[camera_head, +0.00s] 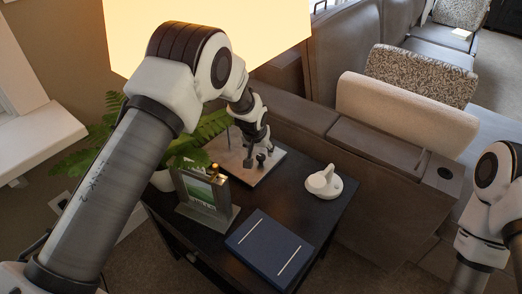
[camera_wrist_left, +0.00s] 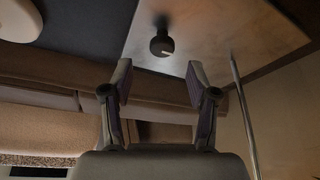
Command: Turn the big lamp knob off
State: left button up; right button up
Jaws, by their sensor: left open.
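The big lamp's shade (camera_head: 215,35) glows warm yellow at the top of the head view. Its square base plate (camera_head: 274,158) lies on a dark side table. A small black round knob (camera_head: 261,158) stands on the plate; in the left wrist view the knob (camera_wrist_left: 161,42) shows a pale mark on its face. My left gripper (camera_wrist_left: 159,68) is open and empty. In the wrist view the knob appears just beyond the gap between its fingertips, apart from both. In the head view my left arm covers part of the lamp. My right gripper is out of view.
A thin metal pole (camera_wrist_left: 243,110) rises beside the left gripper. The table also holds a white rounded object (camera_head: 323,182), a dark blue book-like box (camera_head: 270,248) and a picture frame (camera_head: 203,192). A plant (camera_head: 85,152) stands at left; a sofa (camera_head: 385,160) borders the table.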

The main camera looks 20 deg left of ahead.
aim_at(261, 156)
pick_arm(q)
jog(key=x, duration=0.5)
jog(key=shift+w+a+f, duration=0.1)
jog(key=shift+a+f, duration=0.05)
jog(key=shift+f, duration=0.1)
jog(key=shift+r, duration=0.1)
